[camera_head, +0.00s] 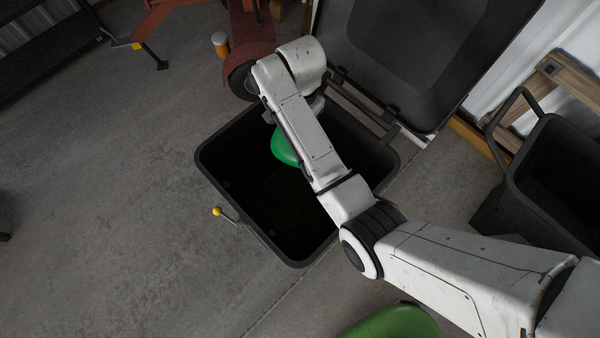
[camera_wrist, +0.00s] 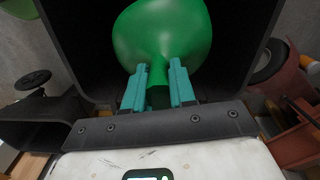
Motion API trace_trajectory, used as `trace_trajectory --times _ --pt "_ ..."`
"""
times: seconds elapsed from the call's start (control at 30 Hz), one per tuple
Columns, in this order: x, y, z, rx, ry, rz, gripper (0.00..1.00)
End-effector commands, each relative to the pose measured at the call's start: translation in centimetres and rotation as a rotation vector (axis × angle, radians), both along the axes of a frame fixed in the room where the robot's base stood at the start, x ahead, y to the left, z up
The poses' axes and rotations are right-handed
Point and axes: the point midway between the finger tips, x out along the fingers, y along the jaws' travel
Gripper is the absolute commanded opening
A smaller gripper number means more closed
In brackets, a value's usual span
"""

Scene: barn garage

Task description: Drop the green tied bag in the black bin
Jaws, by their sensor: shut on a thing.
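The green tied bag (camera_head: 285,147) shows partly from behind my arm in the head view, over the opening of the black bin (camera_head: 228,200). In the wrist view my gripper (camera_wrist: 159,72) has its two teal fingers shut on the narrow neck of the green bag (camera_wrist: 160,32). The bag's round body hangs beyond the fingertips, inside the outline of the bin (camera_wrist: 245,50). The bin's lid (camera_head: 420,50) stands open at the back. My gripper is hidden behind my arm in the head view. How deep the bag sits in the bin is hard to tell.
A second dark container (camera_head: 555,175) with a handle stands at the right. A red machine with a wheel (camera_head: 243,80) is behind the bin. A yellow-knobbed lever (camera_head: 217,211) sticks out at the bin's left side.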

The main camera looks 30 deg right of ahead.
Motion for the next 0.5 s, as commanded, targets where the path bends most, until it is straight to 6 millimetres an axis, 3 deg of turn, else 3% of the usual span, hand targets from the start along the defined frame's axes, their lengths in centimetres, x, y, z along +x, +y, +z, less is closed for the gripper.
trace_trajectory --times 0.3,0.5 --pt "0.0 0.0 -3.9 0.000 -0.001 0.000 0.00" --pt "0.0 0.0 -4.9 0.000 -0.002 0.000 0.00"
